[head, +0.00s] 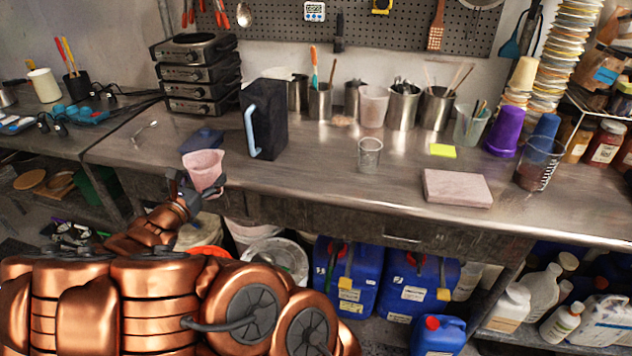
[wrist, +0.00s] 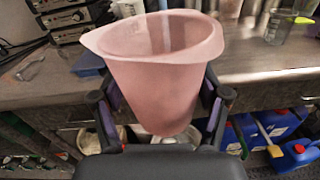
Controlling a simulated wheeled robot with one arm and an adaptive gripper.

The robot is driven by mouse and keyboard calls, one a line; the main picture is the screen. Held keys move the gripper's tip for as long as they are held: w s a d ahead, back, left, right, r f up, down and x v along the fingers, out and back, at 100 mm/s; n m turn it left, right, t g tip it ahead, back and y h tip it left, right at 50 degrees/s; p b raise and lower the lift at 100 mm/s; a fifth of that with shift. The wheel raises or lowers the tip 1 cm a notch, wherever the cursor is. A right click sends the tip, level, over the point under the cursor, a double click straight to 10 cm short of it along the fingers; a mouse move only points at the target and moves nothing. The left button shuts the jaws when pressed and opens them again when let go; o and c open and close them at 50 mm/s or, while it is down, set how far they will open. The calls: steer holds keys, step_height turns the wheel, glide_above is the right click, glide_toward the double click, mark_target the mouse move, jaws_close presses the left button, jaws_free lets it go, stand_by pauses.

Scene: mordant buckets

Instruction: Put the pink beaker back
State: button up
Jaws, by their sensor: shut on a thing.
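The pink beaker (head: 204,170) is held upright or nearly so by my gripper (head: 184,186), in front of the steel bench's front edge at the left of the head view. In the wrist view the pink beaker (wrist: 158,75) fills the middle, with its spout to the left. The fingers of my gripper (wrist: 160,110) close on both its sides. Its inside looks empty. A second pale pink beaker (head: 373,106) stands at the back of the bench among steel pots.
The steel bench (head: 310,190) has free room in its middle. A dark jug (head: 265,118) with a blue handle, a small clear beaker (head: 369,155), a pinkish slab (head: 457,188) and a blue-lidded box (head: 200,140) stand on it. Blue canisters (head: 345,272) sit below.

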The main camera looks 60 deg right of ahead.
steer(key=s+d+f+m+g+h+b, duration=0.1)
steer(key=s+d+f+m+g+b, duration=0.2)
steer(key=s+d, duration=0.55)
steer(key=s+d+m+g+b, duration=0.1)
steer(key=s+d+g+b, duration=0.2)
steer(key=s+d+b, duration=0.5)
steer(key=w+d+p, duration=0.1)
steer(key=d, duration=0.4)
steer(key=w+d+f+p, duration=0.1)
steer(key=w+d+p, duration=0.1)
steer(key=d, duration=0.4)
steer(key=w+d+p, duration=0.2)
steer(key=d, duration=0.4)
steer(key=shift+w+d+f, duration=0.15)
steer(key=shift+w+f, duration=0.05)
steer(key=shift+f, duration=0.1)
steer(key=shift+f+p, duration=0.55)
steer(key=shift+f, duration=1.2)
steer(key=shift+f, duration=0.15)
steer(key=o, duration=1.2)
